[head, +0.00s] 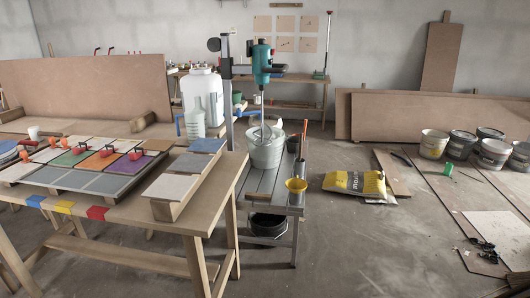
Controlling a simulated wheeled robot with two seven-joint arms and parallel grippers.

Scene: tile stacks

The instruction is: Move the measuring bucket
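A pale grey-white bucket (266,152) stands upright on the low slatted bench (254,190), under a teal mixer (262,62) on a stand. The mixer's shaft and paddle reach down into the bucket's mouth. I see no clear measuring marks on it at this distance, so I cannot tell for sure that it is the measuring bucket. A yellow cup or funnel (296,186) stands at the bench's front right corner. A dark bucket (267,224) sits on the shelf below. Neither of my grippers is in view.
A wooden table (190,216) with coloured tiles (85,160) stands at the left, close to the bench. A white container (203,97) is behind it.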

